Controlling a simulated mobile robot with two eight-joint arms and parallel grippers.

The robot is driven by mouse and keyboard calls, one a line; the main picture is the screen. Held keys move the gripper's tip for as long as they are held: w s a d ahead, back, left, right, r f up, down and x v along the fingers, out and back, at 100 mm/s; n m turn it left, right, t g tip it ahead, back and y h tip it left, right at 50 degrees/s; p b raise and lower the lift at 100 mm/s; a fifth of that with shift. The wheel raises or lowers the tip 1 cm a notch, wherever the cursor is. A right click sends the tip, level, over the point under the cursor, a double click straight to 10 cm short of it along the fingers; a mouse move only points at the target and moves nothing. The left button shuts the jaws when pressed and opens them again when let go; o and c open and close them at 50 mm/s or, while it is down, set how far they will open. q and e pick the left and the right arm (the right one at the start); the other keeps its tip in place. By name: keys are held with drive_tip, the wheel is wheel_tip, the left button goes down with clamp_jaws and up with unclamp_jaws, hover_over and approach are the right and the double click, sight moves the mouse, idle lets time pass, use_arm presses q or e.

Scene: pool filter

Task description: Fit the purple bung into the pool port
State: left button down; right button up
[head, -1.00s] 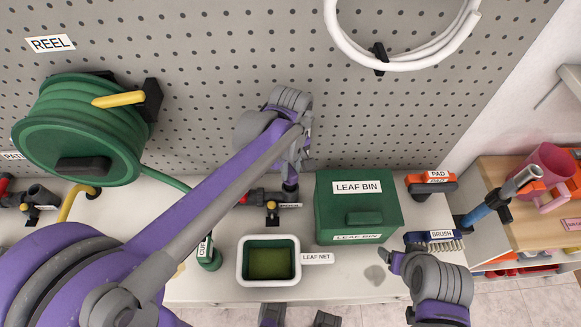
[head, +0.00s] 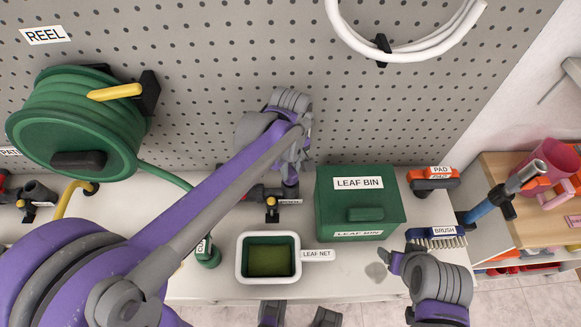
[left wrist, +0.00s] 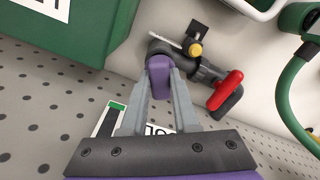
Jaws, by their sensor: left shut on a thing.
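The purple bung (left wrist: 159,67) is between the fingertips of my left gripper (left wrist: 158,78), which is shut on it. In the left wrist view it stands at the upper mouth of a dark grey pipe fitting (left wrist: 204,73), taken as the pool port. I cannot tell whether it is seated in the mouth or only above it. In the head view my left gripper (head: 291,168) reaches down over the fitting (head: 262,193), hiding part of it. My right gripper (head: 393,262) is low right over the bench, away from the bung; its jaw opening is unclear.
The green leaf bin (head: 331,214) stands right of the fitting. A white-rimmed leaf net tray (head: 240,277) is in front. A red-handled valve (left wrist: 227,91) and a yellow knob (left wrist: 195,50) flank the port. The pegboard (head: 220,70) rises behind.

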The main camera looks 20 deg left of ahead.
use_arm(q)
drive_tip(key=shift+f+b, duration=0.7)
drive_tip(key=shift+f, duration=0.35)
drive_tip(key=c, duration=0.6)
unclamp_jaws()
drive_tip(key=shift+r, duration=0.1)
drive_tip(key=shift+r+p, duration=1.8)
drive_tip(key=shift+r, duration=0.75)
drive_tip(key=shift+f, duration=0.1)
wheel_tip(320, 180, up, 11)
drive_tip(key=shift+f+p, duration=0.1)
drive_tip(key=shift+p, duration=0.25)
